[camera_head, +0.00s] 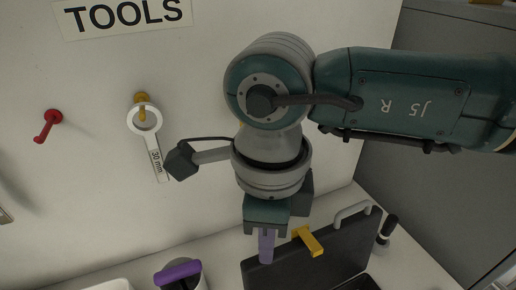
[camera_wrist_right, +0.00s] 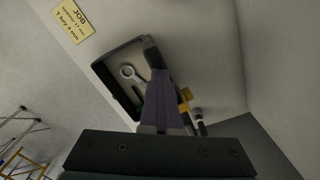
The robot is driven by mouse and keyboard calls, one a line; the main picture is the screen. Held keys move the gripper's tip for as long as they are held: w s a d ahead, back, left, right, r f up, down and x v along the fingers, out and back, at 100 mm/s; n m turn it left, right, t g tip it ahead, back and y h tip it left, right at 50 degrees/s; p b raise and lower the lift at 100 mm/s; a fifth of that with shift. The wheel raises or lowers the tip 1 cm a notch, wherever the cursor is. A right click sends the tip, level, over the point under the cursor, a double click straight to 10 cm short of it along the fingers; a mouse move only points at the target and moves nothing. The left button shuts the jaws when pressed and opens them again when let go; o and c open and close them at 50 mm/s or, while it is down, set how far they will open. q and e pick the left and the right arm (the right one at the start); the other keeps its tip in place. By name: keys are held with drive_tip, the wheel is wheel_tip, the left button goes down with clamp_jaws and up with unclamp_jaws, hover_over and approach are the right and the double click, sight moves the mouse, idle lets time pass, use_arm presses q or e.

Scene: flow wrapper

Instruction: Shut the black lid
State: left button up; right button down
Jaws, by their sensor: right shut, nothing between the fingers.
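The black lid (camera_head: 338,252) stands raised at the bottom right of the head view, with a yellow latch (camera_head: 308,241) and a grey handle (camera_head: 352,213) at its upper edge. My right gripper (camera_head: 266,248) points down with its purple fingers shut and empty, just left of the latch. It overlaps the lid's left end in this view; I cannot tell whether it touches. In the right wrist view the shut fingers (camera_wrist_right: 160,100) cover part of a black case (camera_wrist_right: 106,74) holding a ring spanner (camera_wrist_right: 130,76). The yellow latch (camera_wrist_right: 186,95) shows beside them. My left gripper is not in view.
A pale wall carries a spanner marked 30 mm (camera_head: 148,140) on a yellow hook and an empty red hook (camera_head: 47,125). A container with a purple top (camera_head: 178,272) stands left of the lid. A black-handled tool (camera_head: 387,230) stands to its right. A job card (camera_wrist_right: 74,29) lies beyond the case.

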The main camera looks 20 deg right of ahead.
drive_tip(key=shift+s+d+p, duration=0.2)
drive_tip(key=shift+s+p, duration=0.85)
drive_tip(key=shift+s, duration=0.6)
drive_tip(key=s+p, duration=0.3)
drive_tip(key=s, duration=0.3)
drive_tip(key=shift+s+f, duration=0.15)
drive_tip(key=shift+f, duration=0.05)
idle(0.9)
wheel_tip(320, 180, up, 6)
drive_tip(key=p, duration=0.5)
idle(0.4)
